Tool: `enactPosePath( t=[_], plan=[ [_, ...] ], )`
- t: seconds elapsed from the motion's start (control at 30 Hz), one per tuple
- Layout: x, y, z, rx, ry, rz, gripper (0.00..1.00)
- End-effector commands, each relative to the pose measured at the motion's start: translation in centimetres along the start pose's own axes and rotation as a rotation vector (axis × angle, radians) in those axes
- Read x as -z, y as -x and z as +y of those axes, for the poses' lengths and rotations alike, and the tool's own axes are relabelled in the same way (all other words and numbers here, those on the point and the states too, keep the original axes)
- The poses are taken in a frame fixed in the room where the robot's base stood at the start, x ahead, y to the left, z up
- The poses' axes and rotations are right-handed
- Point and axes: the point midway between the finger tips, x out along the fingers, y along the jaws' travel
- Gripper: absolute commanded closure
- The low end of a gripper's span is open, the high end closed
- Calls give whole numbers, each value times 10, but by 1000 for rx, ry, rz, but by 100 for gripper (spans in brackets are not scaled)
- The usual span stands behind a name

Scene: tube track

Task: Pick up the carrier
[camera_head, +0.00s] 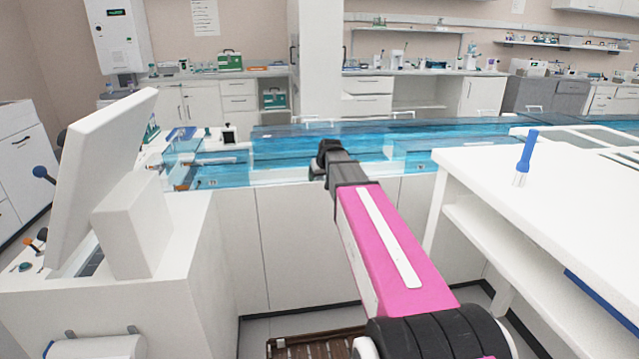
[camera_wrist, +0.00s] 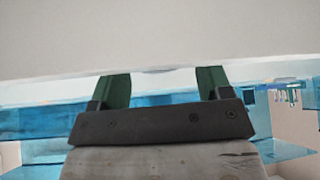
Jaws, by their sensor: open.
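My gripper (camera_head: 325,158) reaches forward over the near edge of the blue transparent track (camera_head: 285,147) in the head view. In the wrist view my gripper (camera_wrist: 163,76) has its two dark green fingers well apart, with nothing between them. A pale surface and a blue transparent band lie beyond the fingers. A blue-capped upright piece with a clear lower part (camera_head: 526,158) stands on the white table at the right, well apart from my gripper. I cannot tell whether it is the carrier; no other piece is clearly recognisable as one.
A white table (camera_head: 590,205) with a lower shelf stands at the right. A white machine with a raised lid (camera_head: 100,165) stands at the left. White cabinet fronts (camera_head: 290,235) run below the track. Back counters hold lab items, including a green case (camera_head: 230,61).

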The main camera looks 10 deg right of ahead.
Motion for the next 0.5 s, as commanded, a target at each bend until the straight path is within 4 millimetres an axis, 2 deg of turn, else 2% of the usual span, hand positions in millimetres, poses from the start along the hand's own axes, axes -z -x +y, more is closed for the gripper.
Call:
enactPosePath(
  t=[0.03, 0.1, 0.37, 0.47, 0.5],
  plan=[
    [1, -10, 0, 0, 0, -2, 29],
    [1, -17, 0, 0, 0, 0, 29],
    [0, -20, 0, 0, 0, 0, 29],
    [0, -20, 0, 0, 0, 0, 58],
    [0, -20, 0, 0, 0, 0, 71]
  ],
)
